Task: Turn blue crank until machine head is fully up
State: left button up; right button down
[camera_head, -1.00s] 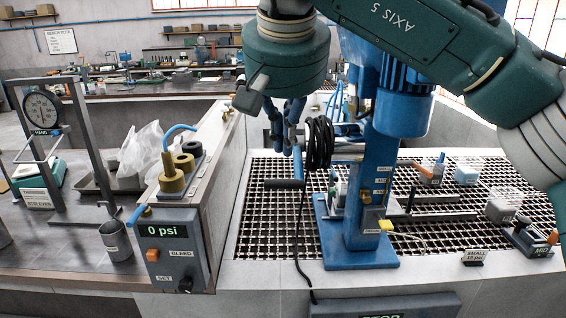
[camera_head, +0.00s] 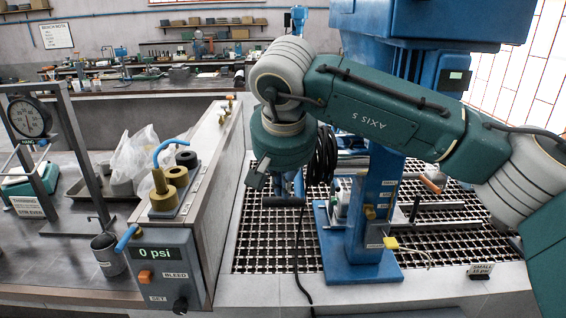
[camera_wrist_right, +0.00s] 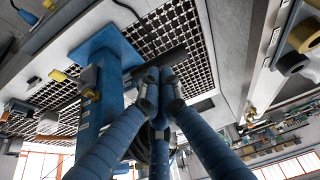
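The blue machine has a column (camera_head: 368,215) on a blue base plate (camera_head: 360,268), and its blue head (camera_head: 430,22) stands high at the top of the picture. My right gripper (camera_head: 291,188) points down at the crank handle, partly hidden by my wrist. In the wrist view, its blue fingers (camera_wrist_right: 160,78) come close together by a dark bar (camera_wrist_right: 172,56). Whether they grip it is unclear. My left gripper is not in view.
A control box (camera_head: 160,262) reading 0 psi stands left of the crank. The machine stands on a metal grating (camera_head: 262,240). A cup (camera_head: 107,254), a gauge stand (camera_head: 75,135) and plastic bags (camera_head: 133,155) occupy the left bench. A small sign (camera_head: 480,270) is at front right.

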jog(key=shift+p+x, duration=0.3)
jog(key=shift+x, duration=0.7)
jog(key=shift+s+f, duration=0.1)
jog(key=shift+s+f+t+b, duration=0.1)
jog(key=shift+f+t+b, duration=0.3)
jog(key=shift+b, duration=0.8)
notch_tip(320, 180, down, 7)
jog(key=w+t+b, duration=0.2)
jog(key=b, duration=0.8)
jog(key=shift+w, duration=0.25)
jog(key=shift+r+b, duration=0.15)
jog(key=shift+b, duration=0.15)
